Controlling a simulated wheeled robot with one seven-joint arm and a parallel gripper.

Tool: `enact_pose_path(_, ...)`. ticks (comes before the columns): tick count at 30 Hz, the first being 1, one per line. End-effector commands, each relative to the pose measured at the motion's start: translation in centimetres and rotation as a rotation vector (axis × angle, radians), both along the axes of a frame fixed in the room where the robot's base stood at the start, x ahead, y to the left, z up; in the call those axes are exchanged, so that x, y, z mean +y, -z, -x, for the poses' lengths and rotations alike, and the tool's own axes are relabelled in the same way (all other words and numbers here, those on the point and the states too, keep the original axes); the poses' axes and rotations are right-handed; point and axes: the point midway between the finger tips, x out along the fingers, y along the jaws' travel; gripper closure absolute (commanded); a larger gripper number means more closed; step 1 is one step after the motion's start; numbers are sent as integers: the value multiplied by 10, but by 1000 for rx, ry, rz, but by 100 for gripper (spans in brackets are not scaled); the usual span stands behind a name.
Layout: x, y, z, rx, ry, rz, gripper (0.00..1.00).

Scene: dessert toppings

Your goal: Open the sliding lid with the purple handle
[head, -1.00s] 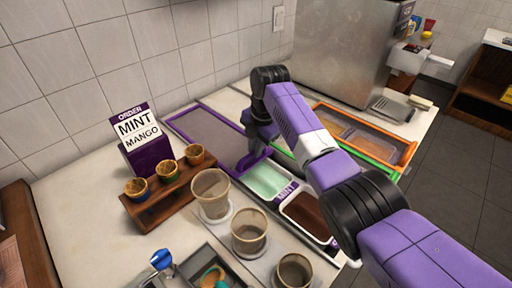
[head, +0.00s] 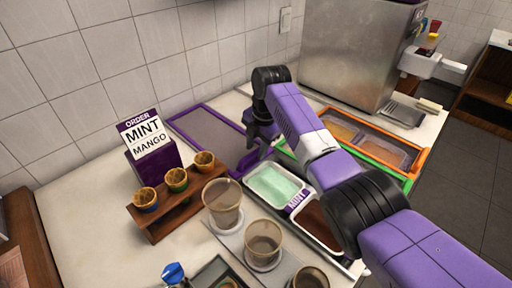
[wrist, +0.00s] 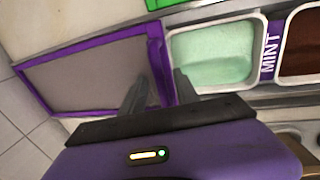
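The sliding lid is a grey panel in a purple frame (head: 185,118), and it lies to the left of the mint tub (head: 272,186). Its purple handle (wrist: 157,66) runs along the lid's edge next to the tub, and it also shows in the head view (head: 240,166). The mint tub is uncovered, with pale green filling showing. My gripper (wrist: 160,84) is open and empty, with one finger on either side of the handle's line in the wrist view. In the head view my gripper (head: 257,143) is just above the handle. Whether a finger touches it I cannot tell.
A brown tub (head: 318,224) sits beside the mint tub. Green- and orange-framed lids (head: 412,160) lie to the right. Several cups, a wooden cone stand (head: 172,210) and an order sign (head: 147,140) stand at the front left. A tiled wall is behind.

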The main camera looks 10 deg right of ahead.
Motion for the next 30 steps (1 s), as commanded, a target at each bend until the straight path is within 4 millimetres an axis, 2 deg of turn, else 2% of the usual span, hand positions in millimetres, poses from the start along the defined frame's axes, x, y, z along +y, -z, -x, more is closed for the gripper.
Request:
enact_pose_path(8, 0, -7, 1, 0, -1, -1, 63)
enact_pose_path(18, -6, -58, 9, -3, -1, -2, 63)
enact_pose_path(21, -8, -68, 11, -1, 0, -1, 63)
enact_pose_path(30, -9, -76, 12, 1, 1, 0, 63)
